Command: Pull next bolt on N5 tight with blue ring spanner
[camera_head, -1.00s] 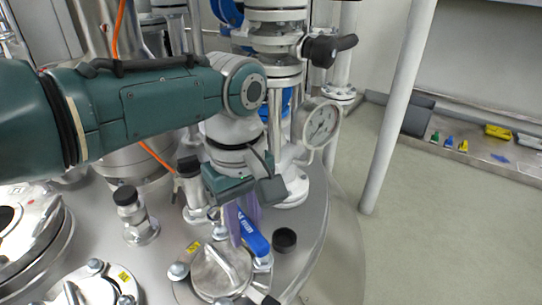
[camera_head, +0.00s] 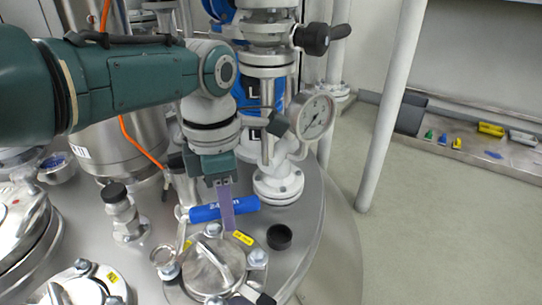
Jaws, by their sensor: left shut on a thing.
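My left gripper (camera_head: 226,197) is shut on the blue handle of the ring spanner (camera_head: 204,213), its pale violet fingers across the handle. The handle lies nearly level in the picture, just behind a round flanged cover (camera_head: 232,257) with a bar handle. Bolts show on its rim: one at the back (camera_head: 212,230), one at the right (camera_head: 258,257), one at the left (camera_head: 168,271). A metal part runs down from the handle's left end towards a ring near the left bolt. I cannot tell whether the ring sits on a bolt. The cover's yellow tag (camera_head: 243,238) is unreadable. My right gripper is out of view.
A black cap (camera_head: 279,236) stands right of the cover. A pressure gauge (camera_head: 315,117) and white valve pipework rise behind it. A black-capped fitting (camera_head: 122,210) stands to the left. A second cover (camera_head: 84,288) is at the lower left.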

